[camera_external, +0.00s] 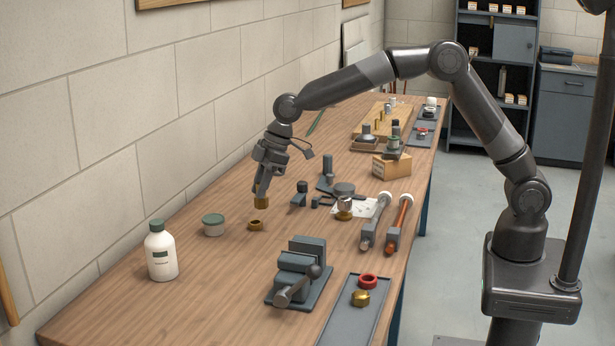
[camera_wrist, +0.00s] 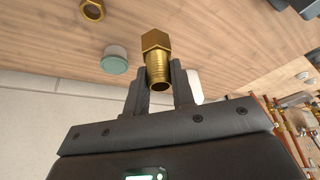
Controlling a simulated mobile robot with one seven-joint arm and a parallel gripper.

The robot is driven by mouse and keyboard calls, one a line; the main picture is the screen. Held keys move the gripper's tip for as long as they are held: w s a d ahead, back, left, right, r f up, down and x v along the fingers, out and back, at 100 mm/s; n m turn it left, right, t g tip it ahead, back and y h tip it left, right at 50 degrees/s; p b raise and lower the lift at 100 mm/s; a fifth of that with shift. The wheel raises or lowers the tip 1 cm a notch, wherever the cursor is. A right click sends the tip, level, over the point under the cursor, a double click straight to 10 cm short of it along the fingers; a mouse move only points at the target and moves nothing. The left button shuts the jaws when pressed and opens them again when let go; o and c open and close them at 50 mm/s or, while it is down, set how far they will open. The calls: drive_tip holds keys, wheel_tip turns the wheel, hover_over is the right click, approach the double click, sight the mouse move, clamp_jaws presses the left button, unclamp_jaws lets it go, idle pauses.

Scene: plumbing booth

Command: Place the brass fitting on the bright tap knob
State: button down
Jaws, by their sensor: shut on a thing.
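My gripper (camera_external: 263,187) is shut on the brass fitting (camera_external: 262,198) and points down over the left part of the workbench. In the wrist view the fitting (camera_wrist: 157,62) sits between the two fingers (camera_wrist: 160,80), its hex end away from the palm and its ribbed open end toward it. In the external view it hangs just above a brass nut (camera_external: 255,225) lying on the bench. A bright silver knob (camera_external: 344,203) with a brass-coloured lower part, which looks like the tap knob, stands to the right, apart from my gripper. I cannot make it out surely in the wrist view.
A green-lidded jar (camera_external: 213,225) and a white bottle (camera_external: 161,251) stand left. A vise (camera_external: 300,272) is in front, beside a grey tray (camera_external: 340,325) with a red ring and brass piece. Two pipe tools (camera_external: 387,226) lie right of the knob. Dark fittings (camera_external: 301,194) stand behind.

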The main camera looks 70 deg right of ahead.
drive_tip(key=s+d+r+m+h, duration=0.1)
drive_tip(key=s+d+r+m, duration=0.15)
drive_tip(key=s+d, duration=0.65)
drive_tip(key=s+d+r+m+t+h, duration=0.1)
drive_tip(key=s+d+r+m, duration=0.15)
drive_tip(key=s+d, duration=0.65)
drive_tip(key=s+d+r+m+h, duration=0.1)
drive_tip(key=s+d+r+m, duration=0.2)
drive_tip(key=d, duration=1.1)
hover_over(345, 197)
wheel_tip(345, 197, down, 8)
drive_tip(key=shift+f, duration=2.1)
drive_tip(key=shift+f, duration=0.15)
drive_tip(key=c, duration=1.2)
unclamp_jaws()
drive_tip(key=shift+c, duration=0.2)
